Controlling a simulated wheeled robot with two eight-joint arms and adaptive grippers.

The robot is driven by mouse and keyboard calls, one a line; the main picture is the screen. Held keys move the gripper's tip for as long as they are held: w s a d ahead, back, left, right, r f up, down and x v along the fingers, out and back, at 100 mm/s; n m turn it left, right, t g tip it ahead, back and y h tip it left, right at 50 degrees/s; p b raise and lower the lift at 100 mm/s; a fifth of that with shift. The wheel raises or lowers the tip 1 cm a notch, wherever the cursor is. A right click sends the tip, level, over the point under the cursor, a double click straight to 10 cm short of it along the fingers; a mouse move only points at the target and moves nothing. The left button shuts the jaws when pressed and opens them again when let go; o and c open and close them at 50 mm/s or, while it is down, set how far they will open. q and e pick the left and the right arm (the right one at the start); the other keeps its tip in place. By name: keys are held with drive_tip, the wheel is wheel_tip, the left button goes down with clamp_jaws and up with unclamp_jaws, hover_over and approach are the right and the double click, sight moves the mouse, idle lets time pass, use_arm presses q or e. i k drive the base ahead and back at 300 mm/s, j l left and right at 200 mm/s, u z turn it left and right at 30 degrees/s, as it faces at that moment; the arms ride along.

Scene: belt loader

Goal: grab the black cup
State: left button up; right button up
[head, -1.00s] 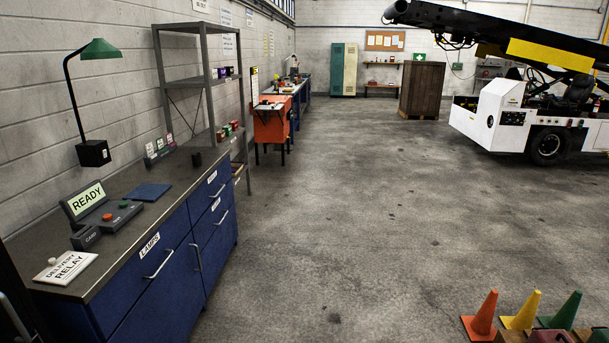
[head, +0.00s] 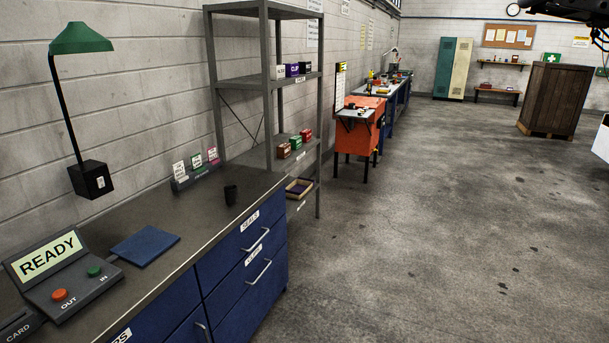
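The black cup (head: 231,195) is small and dark and stands upright near the far right end of the grey counter top (head: 190,232). Nothing touches it in the head view.
A metal shelf (head: 268,110) stands just beyond the counter. The floor (head: 420,240) to the right is clear.

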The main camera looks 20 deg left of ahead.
sight(231, 194)
drive_tip(key=i+u, duration=0.2)
drive_tip(key=i, duration=0.4)
drive_tip(key=i+l+u, duration=0.15)
drive_tip(key=i, duration=0.45)
